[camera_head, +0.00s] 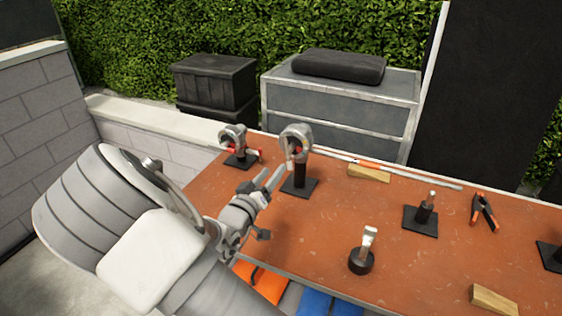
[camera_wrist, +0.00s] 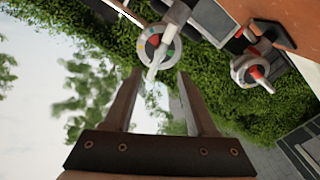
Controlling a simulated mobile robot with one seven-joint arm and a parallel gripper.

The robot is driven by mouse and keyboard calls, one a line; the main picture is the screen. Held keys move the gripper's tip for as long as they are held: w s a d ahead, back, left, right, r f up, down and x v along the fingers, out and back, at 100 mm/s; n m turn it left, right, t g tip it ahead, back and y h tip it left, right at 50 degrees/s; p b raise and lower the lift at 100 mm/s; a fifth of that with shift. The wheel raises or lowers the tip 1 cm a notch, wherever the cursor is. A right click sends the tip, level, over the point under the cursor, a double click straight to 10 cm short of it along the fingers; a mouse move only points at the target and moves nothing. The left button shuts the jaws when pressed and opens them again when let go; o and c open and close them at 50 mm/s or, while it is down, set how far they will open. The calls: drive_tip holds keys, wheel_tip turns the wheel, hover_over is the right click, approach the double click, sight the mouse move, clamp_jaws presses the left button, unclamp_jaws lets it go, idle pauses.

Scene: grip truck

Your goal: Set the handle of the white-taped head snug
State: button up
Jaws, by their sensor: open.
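A grey grip head (camera_head: 298,134) stands on a tall black post with a square base on the table. In the wrist view this round head (camera_wrist: 146,46) has a coloured face and a pale handle (camera_wrist: 152,72) reaching between my fingertips. A second, lower head (camera_head: 233,135) with a red handle stands further left; it also shows in the wrist view (camera_wrist: 243,70). I cannot make out which head bears white tape. My gripper (camera_head: 272,179) is open just in front of the taller head; its fingertips (camera_wrist: 160,76) lie either side of the pale handle, with no clear contact.
The rust-red table (camera_head: 320,235) also holds a wooden wedge (camera_head: 369,173), a long rod (camera_head: 430,180), a short post on a base (camera_head: 421,220), an orange-tipped clamp (camera_head: 485,212), a round-based pin (camera_head: 361,262) and another wedge (camera_head: 493,299). Its middle is clear.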

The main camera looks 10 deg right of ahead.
drive_tip(key=v, duration=0.6)
drive_tip(key=shift+a+f, duration=0.1)
